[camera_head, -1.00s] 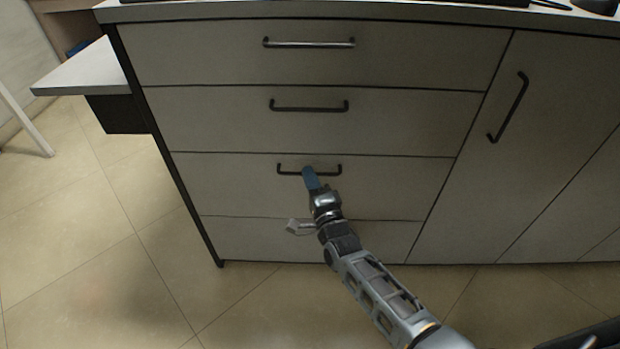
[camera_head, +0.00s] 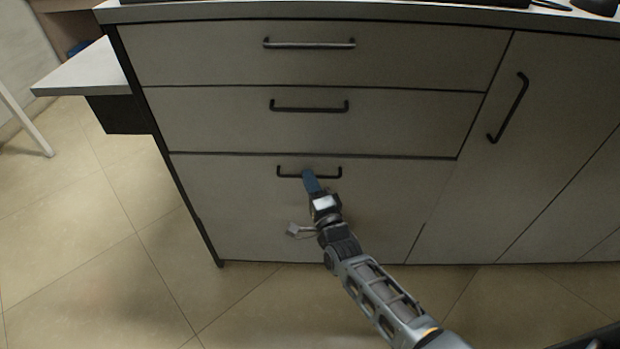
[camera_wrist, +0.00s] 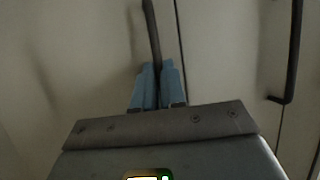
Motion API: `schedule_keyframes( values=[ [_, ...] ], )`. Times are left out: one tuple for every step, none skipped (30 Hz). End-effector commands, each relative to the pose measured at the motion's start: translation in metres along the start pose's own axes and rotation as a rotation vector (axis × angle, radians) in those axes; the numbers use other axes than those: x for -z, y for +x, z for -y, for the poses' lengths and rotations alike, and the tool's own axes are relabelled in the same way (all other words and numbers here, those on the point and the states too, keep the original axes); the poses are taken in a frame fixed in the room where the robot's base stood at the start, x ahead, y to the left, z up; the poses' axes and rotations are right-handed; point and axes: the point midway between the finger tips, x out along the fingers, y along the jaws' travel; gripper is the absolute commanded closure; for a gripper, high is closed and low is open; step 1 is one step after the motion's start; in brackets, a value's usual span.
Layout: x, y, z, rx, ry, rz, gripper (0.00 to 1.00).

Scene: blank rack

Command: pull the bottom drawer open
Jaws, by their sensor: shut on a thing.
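The bottom drawer (camera_head: 240,200) is the lowest pale front with a handle, below two other drawers. My gripper (camera_head: 308,174) has blue fingers shut on the middle of this handle, which hides that part of the bar. In the wrist view, the blue fingers (camera_wrist: 158,82) pinch the dark handle (camera_wrist: 150,30), which runs up from between them.
The two upper drawers, with handles (camera_head: 309,44) and (camera_head: 309,108), look closed. A cabinet door with a slanted handle (camera_head: 508,107) is at the right. A white shelf (camera_head: 85,70) juts out at the left. The tiled floor (camera_head: 100,270) in front is clear.

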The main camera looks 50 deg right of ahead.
Motion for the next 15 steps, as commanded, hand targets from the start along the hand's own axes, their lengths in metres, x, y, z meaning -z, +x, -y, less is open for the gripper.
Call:
schedule_keyframes(
  values=[
    [-0.003,-0.008,0.001,-0.004,0.0,0.003,1.0],
    [-0.005,-0.012,0.002,-0.004,0.001,0.003,1.0],
    [-0.007,-0.018,0.003,-0.004,0.002,0.003,1.0],
    [-0.01,-0.023,0.004,-0.005,0.0,0.004,1.0],
    [-0.012,-0.029,0.005,-0.006,0.002,0.004,1.0],
    [-0.015,-0.037,0.007,-0.005,0.001,0.005,1.0],
    [-0.018,-0.044,0.009,-0.006,0.002,0.004,1.0],
    [-0.021,-0.051,0.01,-0.006,0.001,0.005,1.0],
    [-0.025,-0.061,0.012,-0.007,0.002,0.005,1.0],
    [-0.028,-0.068,0.013,-0.006,0.001,0.005,1.0],
    [-0.031,-0.076,0.015,-0.007,0.002,0.004,1.0],
    [-0.035,-0.086,0.017,-0.007,0.0,0.005,1.0],
    [-0.038,-0.094,0.018,-0.007,0.002,0.004,1.0],
    [-0.041,-0.101,0.02,-0.007,0.001,0.005,1.0],
    [-0.045,-0.112,0.022,-0.007,0.001,0.004,1.0]
  ],
)
